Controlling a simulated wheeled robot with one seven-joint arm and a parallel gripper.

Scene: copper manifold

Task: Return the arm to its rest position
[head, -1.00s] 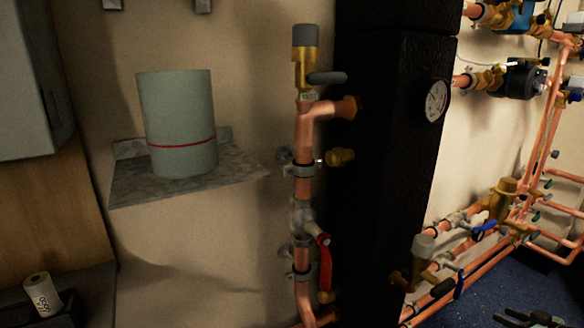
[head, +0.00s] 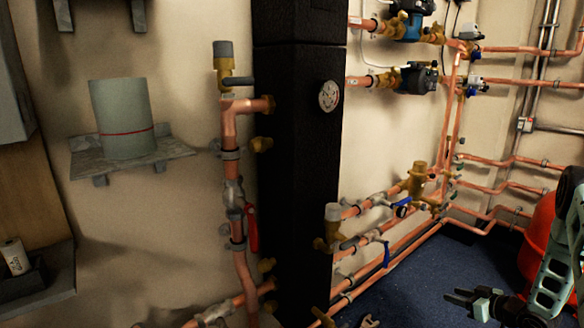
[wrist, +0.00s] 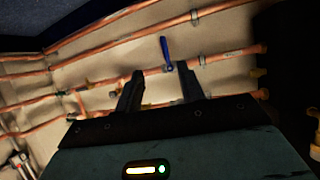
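My gripper (head: 474,299) shows at the lower right of the head view, above the blue floor and clear of the pipes. Its two dark fingers are apart with nothing between them. In the wrist view the fingers (wrist: 160,92) also stand apart and empty, with copper pipes and a blue-handled valve (wrist: 166,52) in the background beyond them. My arm (head: 560,250) is bent at the right edge of the head view.
A black column with a gauge (head: 329,96) stands at the centre. Copper pipes (head: 400,205) with valves run along the wall to its right. A grey cylinder (head: 124,118) sits on a wall shelf at left. A red rounded object (head: 538,245) is behind my arm. Blue floor (head: 420,265) is open.

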